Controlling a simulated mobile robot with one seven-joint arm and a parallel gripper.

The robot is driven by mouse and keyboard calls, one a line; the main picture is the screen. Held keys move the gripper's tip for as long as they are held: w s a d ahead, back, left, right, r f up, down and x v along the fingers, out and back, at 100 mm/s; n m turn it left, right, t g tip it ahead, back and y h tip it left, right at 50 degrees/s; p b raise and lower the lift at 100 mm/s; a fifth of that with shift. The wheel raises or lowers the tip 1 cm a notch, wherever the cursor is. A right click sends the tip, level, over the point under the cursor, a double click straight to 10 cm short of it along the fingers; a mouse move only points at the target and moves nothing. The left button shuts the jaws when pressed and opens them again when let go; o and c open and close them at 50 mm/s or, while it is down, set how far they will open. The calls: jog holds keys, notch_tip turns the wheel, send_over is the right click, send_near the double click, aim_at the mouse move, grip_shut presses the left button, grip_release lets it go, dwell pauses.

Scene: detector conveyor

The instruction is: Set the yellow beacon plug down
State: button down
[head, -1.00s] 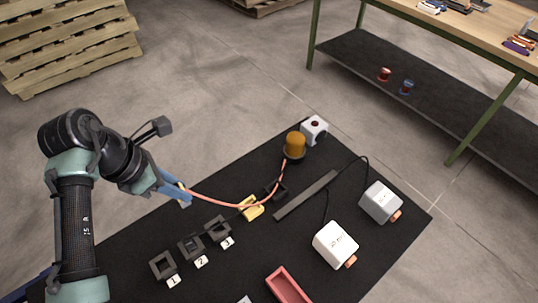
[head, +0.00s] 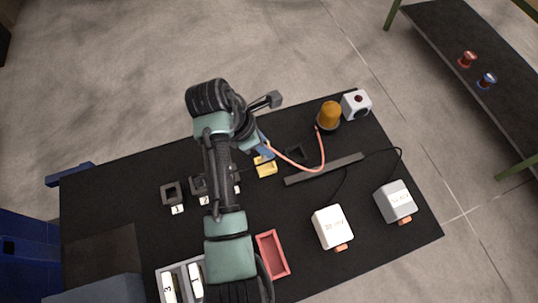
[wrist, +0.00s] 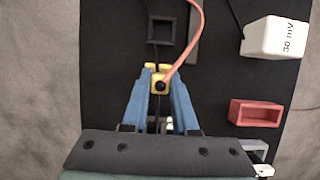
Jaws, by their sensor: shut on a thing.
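The yellow beacon plug (wrist: 160,87) is between the blue fingers of my gripper (wrist: 160,97), which is shut on it. Its orange cable (head: 292,161) runs to the amber beacon (head: 329,115). In the head view my gripper (head: 264,150) is over the mat, and my arm partly hides it. An empty square black frame (wrist: 162,30) lies beyond the plug, also seen in the head view (head: 295,153).
Numbered black sockets (head: 172,194) stand left, partly behind my arm. A red tray (head: 272,254), white meter box (head: 332,227) and grey box (head: 395,201) stand on the black mat (head: 120,205). A dark bar (head: 325,170) lies right of the gripper. A white button box (head: 356,105) stands beside the beacon.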

aim_at(265, 157)
jog(key=shift+f, duration=2.8)
jog(key=shift+f, duration=0.1)
jog(key=c, duration=0.7)
grip_release()
jog(key=v, duration=1.2)
